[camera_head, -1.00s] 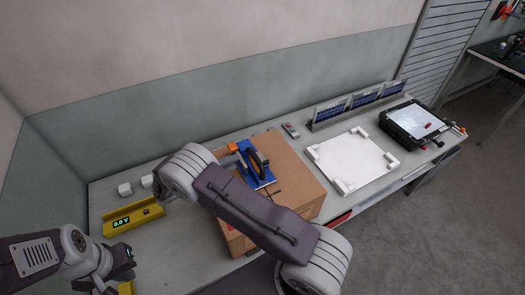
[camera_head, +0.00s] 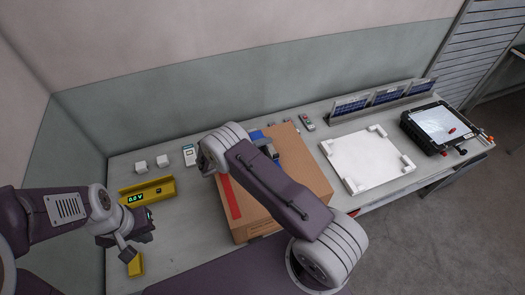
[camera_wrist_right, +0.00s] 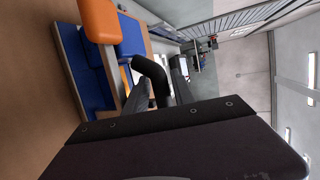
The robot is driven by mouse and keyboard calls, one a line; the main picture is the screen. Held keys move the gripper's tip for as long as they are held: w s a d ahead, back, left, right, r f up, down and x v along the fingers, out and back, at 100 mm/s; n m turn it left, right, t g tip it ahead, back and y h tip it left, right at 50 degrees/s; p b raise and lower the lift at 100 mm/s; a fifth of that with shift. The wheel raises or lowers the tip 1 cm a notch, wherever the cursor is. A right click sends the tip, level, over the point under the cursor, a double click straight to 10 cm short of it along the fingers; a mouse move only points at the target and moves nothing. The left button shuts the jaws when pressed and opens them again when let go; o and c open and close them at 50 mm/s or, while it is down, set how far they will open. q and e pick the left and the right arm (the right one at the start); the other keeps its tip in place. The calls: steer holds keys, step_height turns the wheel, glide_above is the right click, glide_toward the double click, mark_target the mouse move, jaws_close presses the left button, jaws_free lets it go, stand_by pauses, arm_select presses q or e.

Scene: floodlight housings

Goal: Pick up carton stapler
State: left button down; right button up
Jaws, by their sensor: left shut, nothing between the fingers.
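The carton stapler (camera_head: 257,136) lies on a cardboard box (camera_head: 304,165). In the head view, my right arm hides most of it, and only a blue part and a bit of dark handle show. The right wrist view shows its blue base (camera_wrist_right: 78,62), orange end and black curved handle (camera_wrist_right: 152,76) close in front of my right gripper (camera_wrist_right: 168,122). My left gripper (camera_head: 127,250) is shut and empty, above the table's near left part.
A yellow meter stand (camera_head: 147,192) reading 0.0 V, white cubes (camera_head: 162,160) and a white handheld device (camera_head: 190,155) stand left of the box. A white tray (camera_head: 368,160), small panels in a rack (camera_head: 388,95) and a tablet (camera_head: 440,126) are to the right.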

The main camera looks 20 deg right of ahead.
steer(key=shift+x, duration=1.3)
jaws_close()
steer(key=shift+a, duration=0.15)
steer(key=shift+w+r, duration=0.15)
steer(key=shift+r, duration=0.05)
